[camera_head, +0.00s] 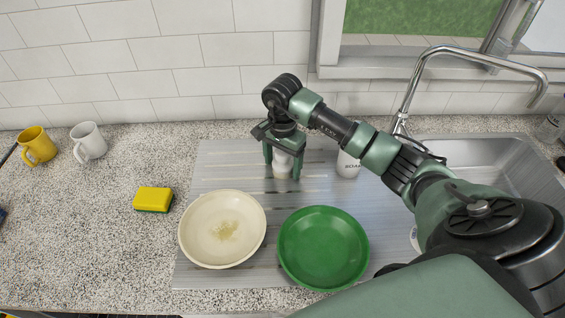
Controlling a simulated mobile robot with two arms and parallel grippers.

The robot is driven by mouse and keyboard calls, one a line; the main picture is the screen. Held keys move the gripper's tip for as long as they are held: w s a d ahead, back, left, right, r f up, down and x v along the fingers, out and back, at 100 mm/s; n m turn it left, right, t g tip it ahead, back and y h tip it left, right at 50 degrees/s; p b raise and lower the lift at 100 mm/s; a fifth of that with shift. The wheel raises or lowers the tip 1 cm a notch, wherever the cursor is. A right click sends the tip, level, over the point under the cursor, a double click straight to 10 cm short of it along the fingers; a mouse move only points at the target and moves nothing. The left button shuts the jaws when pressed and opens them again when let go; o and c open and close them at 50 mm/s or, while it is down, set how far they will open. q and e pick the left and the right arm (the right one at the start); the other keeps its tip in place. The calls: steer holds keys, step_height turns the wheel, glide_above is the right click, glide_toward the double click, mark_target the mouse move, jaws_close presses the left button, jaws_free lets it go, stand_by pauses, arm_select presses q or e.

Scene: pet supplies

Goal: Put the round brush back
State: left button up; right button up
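My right gripper (283,165) points down over the back of the metal drainboard, with its two green fingers apart. A white object (282,164) stands between the fingers. The gripper hides its top, so I cannot tell whether it is the round brush, its holder or both. I cannot tell whether the fingers touch it. No bristles show clearly anywhere. My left gripper is not in view.
A cream plate (205,247) with a stain and a green plate (323,248) lie in front. A white soap bottle (348,163) stands right of the gripper, partly behind my arm. A sponge (153,199), two mugs (89,142), the tap (408,95) and the sink (480,152) surround.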

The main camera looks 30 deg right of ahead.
steer(key=shift+r+p, duration=0.3)
steer(key=shift+p, duration=0.05)
step_height(320, 180, up, 10)
steer(key=b, duration=0.3)
steer(key=shift+r, duration=0.85)
